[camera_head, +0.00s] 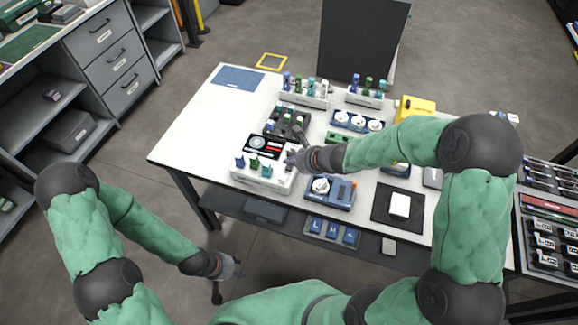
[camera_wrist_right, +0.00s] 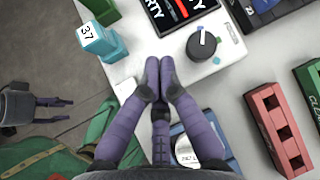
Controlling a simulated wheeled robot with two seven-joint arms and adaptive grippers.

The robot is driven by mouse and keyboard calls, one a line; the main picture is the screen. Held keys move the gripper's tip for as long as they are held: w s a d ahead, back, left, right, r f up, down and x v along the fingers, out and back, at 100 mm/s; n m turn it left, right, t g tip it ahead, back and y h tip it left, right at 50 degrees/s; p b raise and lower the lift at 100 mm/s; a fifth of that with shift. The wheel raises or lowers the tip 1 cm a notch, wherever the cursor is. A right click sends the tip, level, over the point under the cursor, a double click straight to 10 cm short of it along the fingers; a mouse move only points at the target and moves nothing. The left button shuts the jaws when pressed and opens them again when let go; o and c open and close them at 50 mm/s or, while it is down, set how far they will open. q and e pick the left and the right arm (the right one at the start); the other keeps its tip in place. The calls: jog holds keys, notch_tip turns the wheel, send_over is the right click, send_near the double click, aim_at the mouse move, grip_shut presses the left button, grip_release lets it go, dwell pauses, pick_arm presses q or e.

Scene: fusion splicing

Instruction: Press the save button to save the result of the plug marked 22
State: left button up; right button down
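A white device (camera_head: 240,178) with dark screens stands near the table's front left edge. Several small plugs stand along its front. The right wrist view shows part of this device (camera_wrist_right: 232,52), with a black knob (camera_wrist_right: 201,46) and small coloured buttons beside it. A teal plug (camera_wrist_right: 93,40) there reads 37; I cannot make out a 22. My right gripper (camera_wrist_right: 160,68) has its fingertips together, empty, over the device's white surface near the knob. Contact is unclear. My left gripper (camera_head: 228,275) hangs in front of the table, fingers apart and empty.
Plug racks (camera_head: 305,99) stand at the back of the white table (camera_head: 190,127). A blue unit with a white dial (camera_head: 321,186) sits right of the device. A yellow box (camera_head: 415,106) and a black mat (camera_head: 383,207) lie further right. The table's left end is mostly clear.

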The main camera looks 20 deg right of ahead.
aim_at(291, 169)
jog(key=shift+r, duration=0.1)
notch_tip(291, 169, up, 5)
jog(key=p, duration=0.4)
dwell(0.9)
